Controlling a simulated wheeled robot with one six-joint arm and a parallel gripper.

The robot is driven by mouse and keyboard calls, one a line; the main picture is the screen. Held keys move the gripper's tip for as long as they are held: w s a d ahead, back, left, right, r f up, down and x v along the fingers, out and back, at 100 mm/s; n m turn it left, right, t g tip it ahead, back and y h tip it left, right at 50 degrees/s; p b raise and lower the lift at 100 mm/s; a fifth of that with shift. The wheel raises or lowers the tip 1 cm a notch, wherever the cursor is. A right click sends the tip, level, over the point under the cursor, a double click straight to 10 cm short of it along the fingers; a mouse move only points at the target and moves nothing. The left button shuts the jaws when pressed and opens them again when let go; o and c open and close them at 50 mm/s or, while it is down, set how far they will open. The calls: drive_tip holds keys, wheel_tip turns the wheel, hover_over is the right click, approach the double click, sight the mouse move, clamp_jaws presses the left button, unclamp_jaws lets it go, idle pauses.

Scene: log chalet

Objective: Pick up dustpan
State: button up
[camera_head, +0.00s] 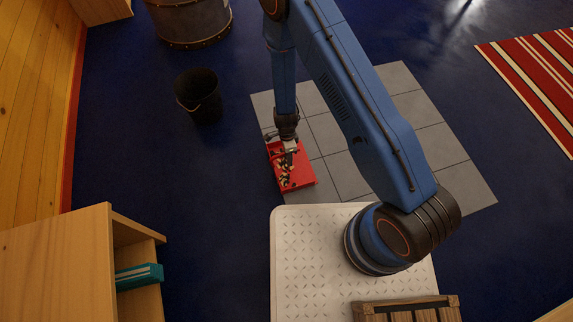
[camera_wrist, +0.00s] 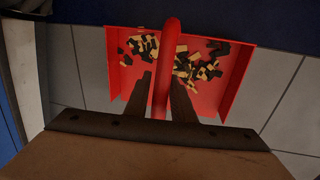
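The red dustpan (camera_head: 302,178) lies on the grey tiles in the head view, with dark and pale bits of debris in its tray. In the wrist view the dustpan (camera_wrist: 237,85) fills the upper middle, and its red handle (camera_wrist: 166,62) rises toward the camera. My gripper (camera_head: 290,147) is low over the dustpan's back part. In the wrist view the two dark fingers of my gripper (camera_wrist: 163,88) stand on either side of the handle. A narrow gap shows at the left finger; the right finger looks very close to the handle, and contact there is unclear.
A black bucket (camera_head: 200,95) and a large drum (camera_head: 190,20) stand on the blue floor at upper left. A wooden shelf (camera_head: 60,262) with a teal item (camera_head: 139,277) is at lower left. A striped rug (camera_head: 535,80) lies at right. Grey tiles (camera_head: 345,180) right of the dustpan are clear.

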clamp_jaws()
idle(1.2)
